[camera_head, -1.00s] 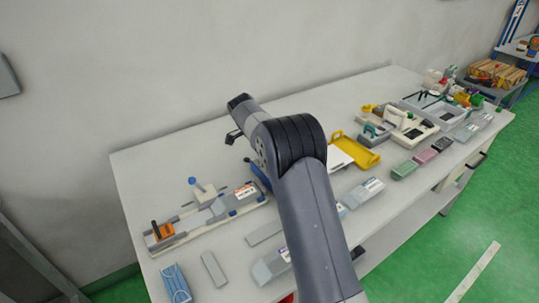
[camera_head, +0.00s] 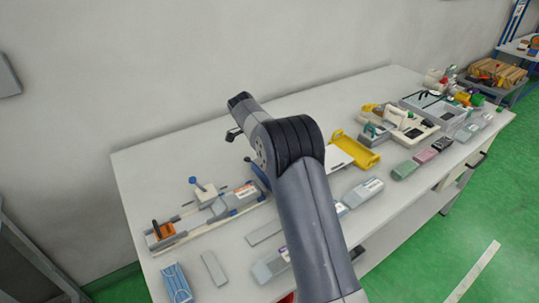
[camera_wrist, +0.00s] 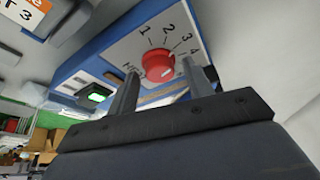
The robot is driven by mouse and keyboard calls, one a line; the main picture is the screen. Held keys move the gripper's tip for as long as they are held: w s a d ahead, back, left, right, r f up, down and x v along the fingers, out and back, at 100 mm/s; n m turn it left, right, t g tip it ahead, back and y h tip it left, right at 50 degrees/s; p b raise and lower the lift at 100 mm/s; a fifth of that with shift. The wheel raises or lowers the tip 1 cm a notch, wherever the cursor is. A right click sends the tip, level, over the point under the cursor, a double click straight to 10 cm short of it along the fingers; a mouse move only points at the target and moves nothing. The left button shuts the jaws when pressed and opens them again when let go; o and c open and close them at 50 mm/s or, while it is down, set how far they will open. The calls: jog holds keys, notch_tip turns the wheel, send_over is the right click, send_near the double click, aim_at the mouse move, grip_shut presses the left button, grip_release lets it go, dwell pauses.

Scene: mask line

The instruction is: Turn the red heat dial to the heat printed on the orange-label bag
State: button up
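The red heat dial (camera_wrist: 157,68) is on the pale front panel of a blue box (camera_wrist: 100,48) in the wrist view. Numerals 1 to 4 are printed around it; a small pale mark shows on its right side, toward the 3 and 4. My gripper (camera_wrist: 161,70) is open and empty, with a finger on each side of the dial; I cannot tell whether they touch it. An orange label (camera_wrist: 35,6) ending in "T 3" is partly cut off at top left. In the head view my gripper (camera_head: 233,136) is small and the blue box (camera_head: 256,172) is mostly hidden by my arm.
In the head view a grey rail fixture (camera_head: 195,222) with the orange-labelled item (camera_head: 245,190) is left of my arm. Blue masks (camera_head: 176,283) lie at front left. A yellow tray (camera_head: 368,155) and several packs are right of my arm. The table's back left is clear.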

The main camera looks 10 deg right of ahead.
jog(key=shift+o, duration=0.2)
jog(key=v, duration=1)
jog(key=shift+a+r, duration=0.2)
jog(key=shift+r, duration=0.15)
jog(key=shift+f, duration=0.1)
jog(key=x, duration=1)
jog(key=shift+d+f, duration=0.2)
jog(key=shift+f, duration=0.05)
jog(key=shift+r, duration=0.1)
